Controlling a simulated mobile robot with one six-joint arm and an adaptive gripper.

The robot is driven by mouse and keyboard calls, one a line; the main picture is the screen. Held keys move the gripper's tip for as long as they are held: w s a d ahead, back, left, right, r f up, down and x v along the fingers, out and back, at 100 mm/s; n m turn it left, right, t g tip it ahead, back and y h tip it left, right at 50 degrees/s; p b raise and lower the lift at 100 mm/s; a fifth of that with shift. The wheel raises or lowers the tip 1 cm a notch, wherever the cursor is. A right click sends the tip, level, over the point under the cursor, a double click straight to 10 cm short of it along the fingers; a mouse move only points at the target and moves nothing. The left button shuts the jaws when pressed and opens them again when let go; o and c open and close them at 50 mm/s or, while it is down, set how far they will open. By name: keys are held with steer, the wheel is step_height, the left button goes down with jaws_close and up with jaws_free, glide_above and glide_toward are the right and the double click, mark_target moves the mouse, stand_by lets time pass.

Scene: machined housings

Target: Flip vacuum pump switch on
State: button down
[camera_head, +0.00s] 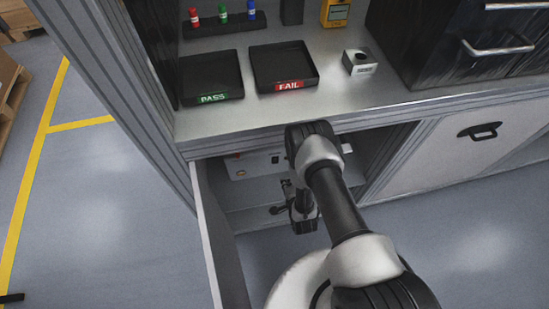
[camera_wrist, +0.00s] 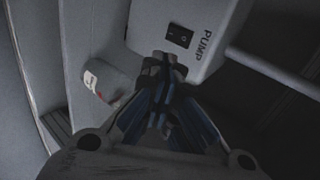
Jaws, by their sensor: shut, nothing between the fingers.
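The black rocker switch (camera_wrist: 179,36) sits on a pale box marked PUMP (camera_wrist: 205,62) at the top of the wrist view. My gripper (camera_wrist: 162,62) is shut and empty, with its fingertips just below the switch in that picture. I cannot tell whether the fingertips touch the box. Which way the rocker is tilted is too dark to tell. In the head view my gripper (camera_head: 285,196) is low inside the open cabinet under the bench, partly hidden by my arm. A light panel (camera_head: 256,163) with small fittings shows behind it.
The cabinet door (camera_head: 220,235) stands open on the left. A pale cylinder (camera_wrist: 105,82) with a label is left of my fingers, and a rod (camera_wrist: 275,70) runs at right. Above, the bench holds a PASS tray (camera_head: 212,98) and a FAIL tray (camera_head: 288,86).

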steer(key=f, duration=0.1)
steer(key=b, duration=0.6)
glide_toward(275, 160)
steer(key=w+f, duration=0.5)
steer(key=f, duration=0.1)
steer(key=shift+f, duration=0.35)
steer(key=shift+d, duration=0.1)
